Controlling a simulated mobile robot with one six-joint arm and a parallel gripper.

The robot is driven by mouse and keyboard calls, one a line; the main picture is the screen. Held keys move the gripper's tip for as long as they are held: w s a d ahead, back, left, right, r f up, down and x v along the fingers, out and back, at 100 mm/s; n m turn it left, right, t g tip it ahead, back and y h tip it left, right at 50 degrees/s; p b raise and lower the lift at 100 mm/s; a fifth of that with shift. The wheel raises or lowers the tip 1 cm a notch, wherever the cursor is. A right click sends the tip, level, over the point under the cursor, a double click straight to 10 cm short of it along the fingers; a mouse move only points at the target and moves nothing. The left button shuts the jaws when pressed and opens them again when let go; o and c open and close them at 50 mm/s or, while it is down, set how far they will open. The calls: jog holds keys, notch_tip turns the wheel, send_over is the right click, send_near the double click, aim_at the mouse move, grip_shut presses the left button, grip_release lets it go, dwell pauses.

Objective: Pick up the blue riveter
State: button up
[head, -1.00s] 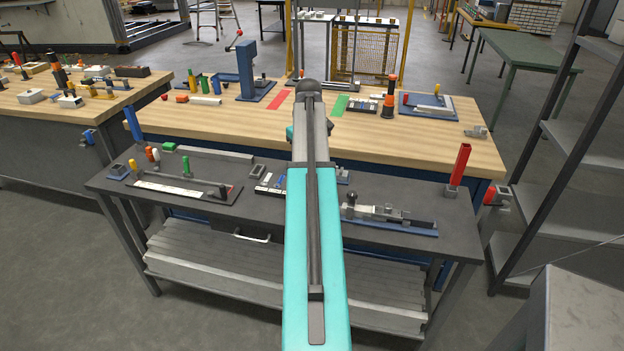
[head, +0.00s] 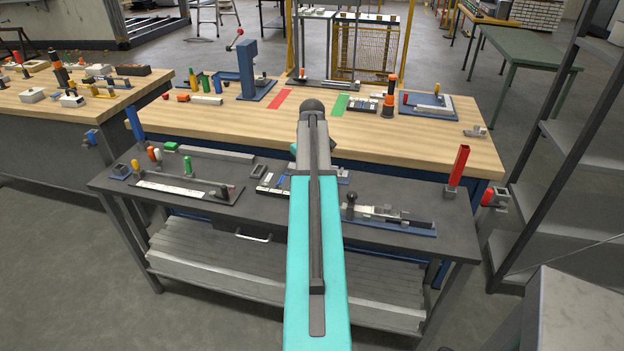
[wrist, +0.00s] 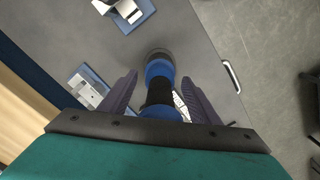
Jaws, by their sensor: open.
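The blue riveter (wrist: 160,70) shows in the wrist view as an upright-looking blue and black cylinder with a dark rounded end. My gripper (wrist: 159,79) is open, with one dark finger on each side of the riveter. Small gaps show between the riveter and the fingers, and its lower part is hidden behind my gripper's body. In the head view my arm covers the riveter and my gripper.
The dark table (head: 270,212) bears a blue-based fixture (head: 390,220) on the right, a long white-scaled fixture (head: 185,192) on the left and a red upright block (head: 458,165). A wooden bench (head: 330,122) stands close behind. A drawer handle (wrist: 232,77) is beside the gripper.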

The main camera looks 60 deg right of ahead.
dwell(0.4)
jog(key=c, duration=1.2)
jog(key=shift+o, duration=0.2)
jog(key=shift+r, duration=0.1)
jog(key=shift+r+b, duration=1.45)
jog(key=shift+r, duration=3.5)
